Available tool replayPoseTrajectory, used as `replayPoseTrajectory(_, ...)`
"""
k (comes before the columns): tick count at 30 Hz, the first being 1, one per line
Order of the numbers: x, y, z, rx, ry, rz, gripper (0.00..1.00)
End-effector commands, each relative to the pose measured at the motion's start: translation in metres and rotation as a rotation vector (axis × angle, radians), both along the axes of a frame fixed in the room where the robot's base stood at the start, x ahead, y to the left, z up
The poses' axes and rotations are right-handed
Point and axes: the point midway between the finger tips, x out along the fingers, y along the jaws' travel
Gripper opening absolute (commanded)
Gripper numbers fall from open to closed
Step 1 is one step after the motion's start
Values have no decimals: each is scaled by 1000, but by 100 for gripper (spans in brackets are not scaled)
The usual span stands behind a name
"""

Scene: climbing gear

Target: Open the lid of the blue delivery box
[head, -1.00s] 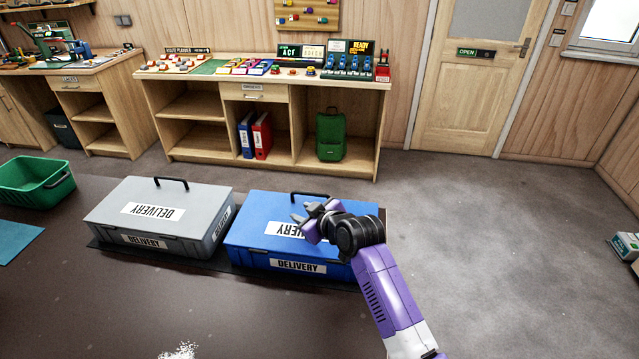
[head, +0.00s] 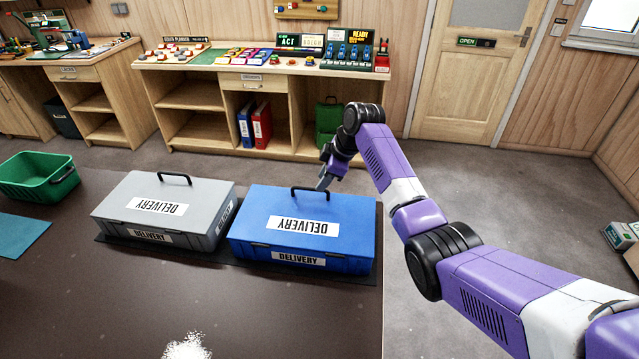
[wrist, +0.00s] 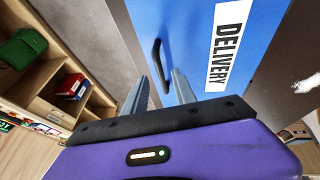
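The blue delivery box (head: 340,225) sits on the dark table with its lid shut. Its lid carries a white DELIVERY label and a black handle (head: 294,191) near the far edge. My gripper (head: 323,183) is just above the lid's far edge, beside the handle's right end, pointing down. In the wrist view my gripper (wrist: 162,76) has its two grey fingers spread apart. The black handle (wrist: 157,62) appears between the fingertips there, and nothing is seen gripped. I cannot tell whether a finger touches it.
A grey delivery box (head: 200,196) with a similar handle stands close on the left. A green crate (head: 35,190) and a teal mat (head: 18,237) lie further left. Shelves (head: 215,110) stand behind.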

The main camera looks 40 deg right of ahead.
Motion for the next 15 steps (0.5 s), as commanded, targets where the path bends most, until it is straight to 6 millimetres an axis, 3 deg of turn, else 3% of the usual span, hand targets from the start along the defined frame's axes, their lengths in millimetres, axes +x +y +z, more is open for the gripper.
replayPoseTrajectory(7, 12, 3, -25, 0, 0, -1, 33)
replayPoseTrajectory(15, 14, 3, -32, 0, -2, -1, 33)
